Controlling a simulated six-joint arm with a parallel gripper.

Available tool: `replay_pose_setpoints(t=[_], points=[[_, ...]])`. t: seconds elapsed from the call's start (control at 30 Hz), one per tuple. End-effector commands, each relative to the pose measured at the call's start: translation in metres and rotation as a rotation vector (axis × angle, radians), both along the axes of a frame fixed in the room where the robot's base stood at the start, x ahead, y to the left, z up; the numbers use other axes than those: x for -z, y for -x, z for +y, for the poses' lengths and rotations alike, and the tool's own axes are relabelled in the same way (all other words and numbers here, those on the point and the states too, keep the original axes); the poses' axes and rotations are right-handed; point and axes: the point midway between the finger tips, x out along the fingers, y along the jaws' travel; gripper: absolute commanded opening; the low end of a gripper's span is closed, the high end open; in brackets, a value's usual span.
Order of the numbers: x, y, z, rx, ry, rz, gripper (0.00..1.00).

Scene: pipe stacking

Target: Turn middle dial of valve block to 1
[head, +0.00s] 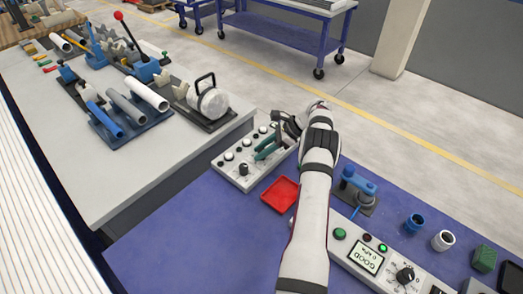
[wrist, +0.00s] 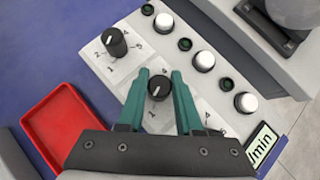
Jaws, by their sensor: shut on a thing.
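The valve block (head: 232,170) is a pale grey panel with black dials, white knobs and green lights. It also shows in the wrist view (wrist: 98,55). My gripper (wrist: 160,82) has its green fingers on both sides of the middle dial (wrist: 159,88) and is shut on it. A printed 1 shows just below this dial, and part of its scale is hidden by the fingers. The direction of its pointer is too small to tell surely. Another black dial (wrist: 114,42) stands free to the left. In the head view my gripper (head: 265,151) hides the middle dial.
A red tray (head: 280,194) lies close beside the block, on the blue table (head: 190,235). A grey bench with pipes in a blue rack (head: 130,118) stands at left. A blue clamp (head: 358,185) and a panel reading GOOD (head: 365,258) are right of my arm.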

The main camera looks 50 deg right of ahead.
Motion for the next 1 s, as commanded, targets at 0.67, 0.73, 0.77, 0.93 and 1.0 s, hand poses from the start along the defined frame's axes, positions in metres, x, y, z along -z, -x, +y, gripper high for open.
replay_pose_setpoints(t=[0.67,0.73,0.77,0.93,1.0], points=[[-0.0002,0.0002,0.0013,-0.117,-0.005,0.000,0.00],[-0.0002,0.0001,0.0015,-0.117,-0.005,0.000,0.00],[-0.0003,0.0001,0.0016,-0.117,-0.005,0.000,0.00],[-0.0002,0.0000,0.0014,-0.117,-0.005,0.000,0.58],[-0.0001,0.0000,0.0012,-0.116,-0.004,0.000,0.64]])
